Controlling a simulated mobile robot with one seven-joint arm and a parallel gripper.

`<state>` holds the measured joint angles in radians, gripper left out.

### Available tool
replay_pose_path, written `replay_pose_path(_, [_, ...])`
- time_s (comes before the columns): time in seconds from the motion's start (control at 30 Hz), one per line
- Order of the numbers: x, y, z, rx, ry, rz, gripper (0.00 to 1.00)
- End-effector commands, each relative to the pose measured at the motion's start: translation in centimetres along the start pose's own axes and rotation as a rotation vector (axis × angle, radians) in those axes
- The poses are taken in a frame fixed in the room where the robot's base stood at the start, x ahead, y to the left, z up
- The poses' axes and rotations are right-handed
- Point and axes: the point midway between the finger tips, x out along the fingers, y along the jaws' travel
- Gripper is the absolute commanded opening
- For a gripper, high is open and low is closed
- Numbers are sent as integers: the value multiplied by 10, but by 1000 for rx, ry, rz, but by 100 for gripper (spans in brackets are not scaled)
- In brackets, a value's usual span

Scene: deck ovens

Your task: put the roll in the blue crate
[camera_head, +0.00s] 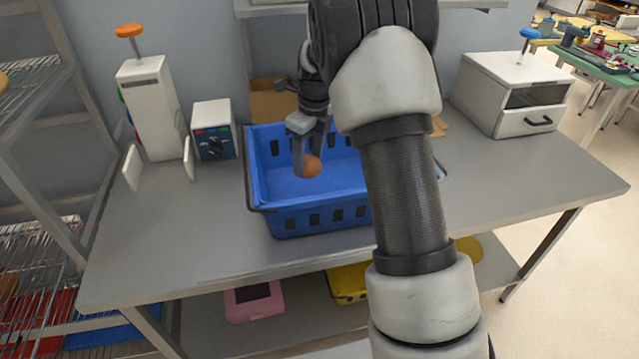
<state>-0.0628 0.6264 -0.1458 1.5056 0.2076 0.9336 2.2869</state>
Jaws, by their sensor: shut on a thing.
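The roll (312,167) is small, round and orange-brown. My gripper (307,163) is shut on it and holds it over the blue crate (310,217). The crate stands on the grey table and has slotted walls. Its visible floor at the left is bare. My arm hides the right part of the crate. I cannot tell exactly how high the roll is above the crate floor.
On the grey table (180,235), a white device with an orange knob (150,105) and a small control box (213,130) stand left of the crate. A white box with a drawer (510,95) stands at the right. A wire rack (35,85) is at far left.

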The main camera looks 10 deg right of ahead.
Motion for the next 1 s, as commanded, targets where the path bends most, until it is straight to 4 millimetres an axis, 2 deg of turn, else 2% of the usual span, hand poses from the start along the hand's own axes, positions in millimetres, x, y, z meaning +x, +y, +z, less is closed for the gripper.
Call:
replay_pose_path(0.03, [12,0,-3,1,4,4,28])
replay_pose_path(0.13, [29,1,-4,0,3,3,28])
replay_pose_path(0.37, [48,0,-6,-1,1,1,28])
replay_pose_path(0.6, [79,0,-10,-1,2,1,28])
replay_pose_path(0.93, [82,0,-10,-1,1,0,28])
replay_pose_path(0.97, [82,0,-10,-1,1,0,53])
replay_pose_path(1.0, [81,0,-10,-1,1,0,60])
